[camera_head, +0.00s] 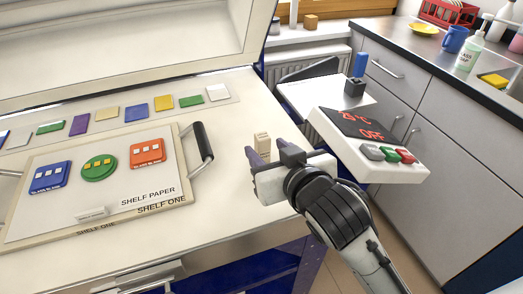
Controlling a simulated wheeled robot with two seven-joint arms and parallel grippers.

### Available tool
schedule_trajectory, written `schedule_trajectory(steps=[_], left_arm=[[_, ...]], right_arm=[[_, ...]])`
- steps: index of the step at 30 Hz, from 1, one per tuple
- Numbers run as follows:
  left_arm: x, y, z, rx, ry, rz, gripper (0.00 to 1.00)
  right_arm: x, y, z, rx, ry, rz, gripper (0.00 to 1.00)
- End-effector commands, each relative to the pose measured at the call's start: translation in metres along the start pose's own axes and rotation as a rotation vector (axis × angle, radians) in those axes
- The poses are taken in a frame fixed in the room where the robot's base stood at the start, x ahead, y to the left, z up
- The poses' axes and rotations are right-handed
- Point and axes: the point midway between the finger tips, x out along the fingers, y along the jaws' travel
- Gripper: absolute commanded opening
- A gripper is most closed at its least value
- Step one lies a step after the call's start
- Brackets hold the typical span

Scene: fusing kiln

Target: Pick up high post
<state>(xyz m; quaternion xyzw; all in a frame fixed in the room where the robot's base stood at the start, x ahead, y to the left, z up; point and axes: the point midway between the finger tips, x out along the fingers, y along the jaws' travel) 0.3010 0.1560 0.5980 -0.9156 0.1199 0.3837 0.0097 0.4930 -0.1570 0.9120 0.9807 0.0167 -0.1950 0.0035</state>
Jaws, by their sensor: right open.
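A small beige block, which looks like the high post (262,144), stands upright on the pale kiln surface right of the shelf. My right gripper (266,161) is open, with its fingertips close around or just in front of the post. The lower part of the post is hidden behind the fingers. I cannot tell whether the fingers touch it. My left gripper is not in view.
A shelf board (120,208) with a black handle (202,141) lies left of the gripper, bearing blue, green and orange glass pieces. A control box (375,138) with a red display stands to the right. The raised kiln lid (140,50) is behind.

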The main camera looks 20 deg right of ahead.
Motion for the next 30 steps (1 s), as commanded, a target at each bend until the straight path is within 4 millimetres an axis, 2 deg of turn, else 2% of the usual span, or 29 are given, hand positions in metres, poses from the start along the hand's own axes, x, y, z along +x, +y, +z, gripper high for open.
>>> schedule_trajectory(steps=[5,12,21,22,30], left_arm=[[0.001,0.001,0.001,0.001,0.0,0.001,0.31],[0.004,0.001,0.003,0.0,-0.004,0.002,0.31],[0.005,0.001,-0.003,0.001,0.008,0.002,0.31],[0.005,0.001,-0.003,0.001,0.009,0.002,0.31],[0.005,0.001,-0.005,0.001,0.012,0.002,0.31]], right_arm=[[0.016,0.003,0.001,-0.001,0.001,0.002,0.45],[0.05,0.006,0.003,0.001,0.001,0.0,0.45],[0.056,0.006,0.003,0.001,0.001,0.0,0.45],[0.056,0.006,0.003,0.001,0.001,0.0,0.44],[0.056,0.006,0.003,0.0,0.0,0.0,0.0]])
